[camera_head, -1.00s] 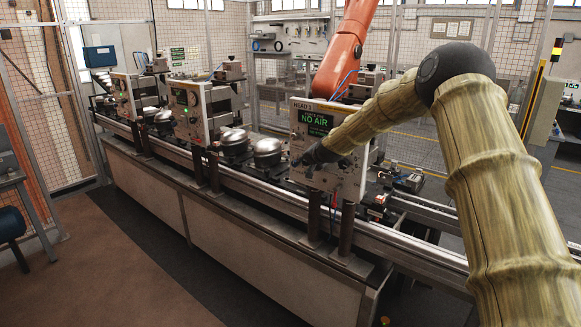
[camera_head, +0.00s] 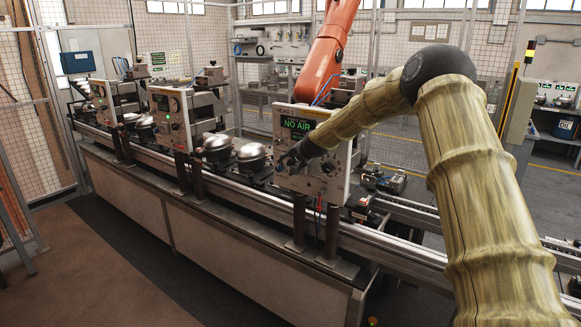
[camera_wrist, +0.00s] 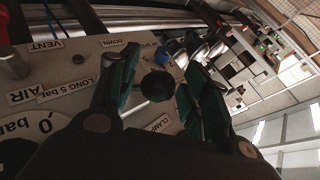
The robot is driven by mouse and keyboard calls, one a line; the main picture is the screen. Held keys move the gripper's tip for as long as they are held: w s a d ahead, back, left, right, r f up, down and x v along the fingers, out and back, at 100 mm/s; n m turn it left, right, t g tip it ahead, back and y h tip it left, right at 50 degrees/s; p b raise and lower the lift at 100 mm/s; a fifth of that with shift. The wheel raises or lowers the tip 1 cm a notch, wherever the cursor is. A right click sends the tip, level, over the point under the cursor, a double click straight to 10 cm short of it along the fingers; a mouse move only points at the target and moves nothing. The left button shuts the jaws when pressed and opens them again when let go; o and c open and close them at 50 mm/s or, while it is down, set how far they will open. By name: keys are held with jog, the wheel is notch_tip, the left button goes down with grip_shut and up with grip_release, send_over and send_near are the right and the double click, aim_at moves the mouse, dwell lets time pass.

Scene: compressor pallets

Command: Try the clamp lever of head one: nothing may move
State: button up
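The head one panel (camera_head: 335,185) is a pale upright plate marked HEAD 1, with a green-lit display (camera_head: 297,125) reading NO AIR. My gripper (camera_head: 287,160) is at the front of this panel; the head view is too small to show its fingers clearly. In the wrist view, my gripper (camera_wrist: 156,80) has its two teal-padded fingers apart, on either side of a round black knob (camera_wrist: 157,86). A CLAMP label (camera_wrist: 160,122) lies near that knob. Finger contact with the knob cannot be told. The knob hides any lever shaft behind it.
A blue knob (camera_wrist: 163,56) sits close to the fingers, with DOWN and VENT labels nearby. A gauge (camera_wrist: 40,127) reads 0 bar. Other head panels (camera_head: 185,118) and silver compressors (camera_head: 254,157) stand along the line. An orange robot arm (camera_head: 325,50) stands behind.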

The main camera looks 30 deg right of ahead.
jog(key=shift+w+d+r, duration=0.1)
jog(key=shift+w+r, duration=0.1)
jog(key=shift+r, duration=0.15)
jog(key=shift+s+d+f, duration=0.15)
jog(key=shift+s+f, duration=0.05)
jog(key=shift+f, duration=0.1)
jog(key=shift+f, duration=0.1)
jog(key=shift+v, duration=6)
jog(key=shift+f, duration=0.15)
